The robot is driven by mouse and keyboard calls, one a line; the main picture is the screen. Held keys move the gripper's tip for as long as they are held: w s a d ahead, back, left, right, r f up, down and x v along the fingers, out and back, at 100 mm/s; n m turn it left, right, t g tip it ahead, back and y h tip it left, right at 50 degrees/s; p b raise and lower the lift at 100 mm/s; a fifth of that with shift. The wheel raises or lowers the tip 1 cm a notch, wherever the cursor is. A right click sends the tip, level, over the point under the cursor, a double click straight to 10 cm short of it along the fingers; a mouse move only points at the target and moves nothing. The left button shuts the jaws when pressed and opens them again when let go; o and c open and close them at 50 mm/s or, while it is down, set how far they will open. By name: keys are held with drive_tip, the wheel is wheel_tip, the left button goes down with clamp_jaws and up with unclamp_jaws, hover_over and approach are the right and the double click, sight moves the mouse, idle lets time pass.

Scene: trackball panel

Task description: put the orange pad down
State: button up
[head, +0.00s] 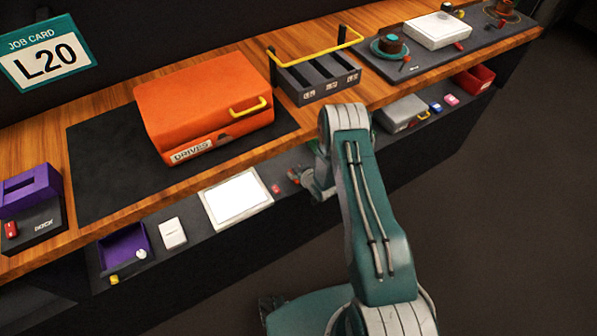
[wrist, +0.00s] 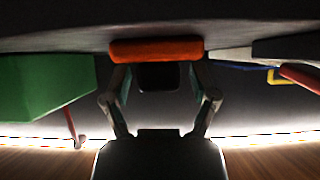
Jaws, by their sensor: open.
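In the wrist view the orange pad (wrist: 155,50) is a rounded bar lying across the far ends of my open gripper's fingers, against a dark grey surface. My gripper (wrist: 157,74) has its two fingers spread below the pad in that picture, with a dark block between them. I cannot tell whether the fingertips touch the pad. In the head view my gripper (head: 312,190) is low at the front of the bench, by the lower shelf and partly hidden by my arm. I cannot make out the pad there.
In the wrist view a green block (wrist: 45,85) is left, and a yellow-ended piece (wrist: 276,76) right. In the head view a white plate (head: 238,198) lies left of my gripper, a grey box (head: 402,113) right. An orange case (head: 200,105) stands on the bench above.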

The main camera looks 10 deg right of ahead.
drive_tip(key=v, duration=1.2)
drive_tip(key=shift+s, duration=0.1)
